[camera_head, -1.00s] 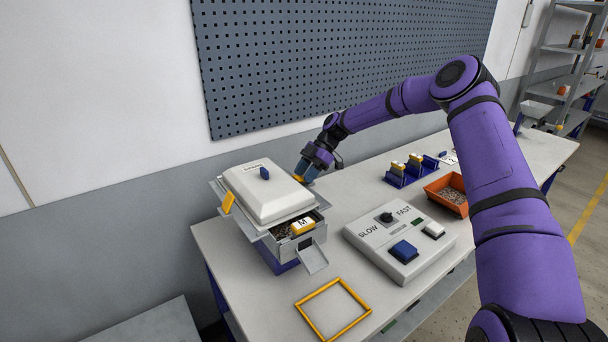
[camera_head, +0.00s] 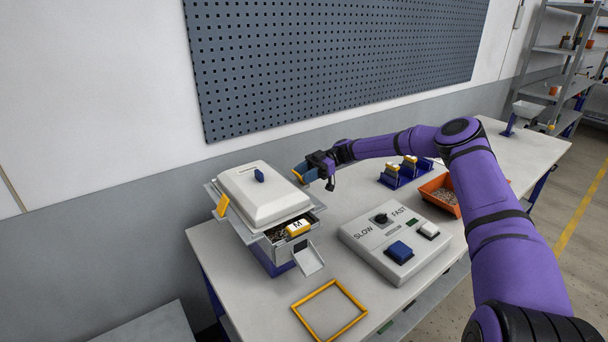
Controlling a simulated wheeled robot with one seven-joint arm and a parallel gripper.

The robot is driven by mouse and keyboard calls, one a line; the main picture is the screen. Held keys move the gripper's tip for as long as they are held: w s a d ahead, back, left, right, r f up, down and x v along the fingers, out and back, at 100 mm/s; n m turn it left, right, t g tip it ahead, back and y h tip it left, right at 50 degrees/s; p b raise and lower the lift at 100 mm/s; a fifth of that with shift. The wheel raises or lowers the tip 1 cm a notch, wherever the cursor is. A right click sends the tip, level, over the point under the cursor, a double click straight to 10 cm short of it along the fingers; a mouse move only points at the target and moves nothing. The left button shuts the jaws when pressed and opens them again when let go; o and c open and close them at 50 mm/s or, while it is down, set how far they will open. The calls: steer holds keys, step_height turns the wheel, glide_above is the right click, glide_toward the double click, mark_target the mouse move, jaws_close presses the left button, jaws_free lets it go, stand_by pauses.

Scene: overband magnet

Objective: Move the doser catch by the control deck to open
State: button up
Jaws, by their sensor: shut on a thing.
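The doser (camera_head: 252,235) is a grey box with a white lid (camera_head: 262,200) and a blue knob on top, at the left end of the table. One yellow catch (camera_head: 222,205) shows on its left side. My gripper (camera_head: 304,174) is at its right side, the side towards the control deck (camera_head: 385,262). It is shut on a yellow piece (camera_head: 298,178) there, which looks like the matching catch. The blue fingers hide most of that catch, and its exact tilt is hard to tell.
A yellow block marked M (camera_head: 297,228) sits in the doser's open front tray. A yellow frame (camera_head: 330,311) lies on the table in front. An orange bin (camera_head: 440,192) and a blue rack (camera_head: 391,178) stand to the right, behind the control deck.

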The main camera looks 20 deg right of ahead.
stand_by(0.4)
steer(key=o, duration=0.9)
steer(key=shift+w+d, duration=0.1)
steer(key=shift+d, duration=0.05)
steer(key=v, duration=1)
steer(key=shift+w+d, duration=0.1)
steer(key=shift+d, duration=0.15)
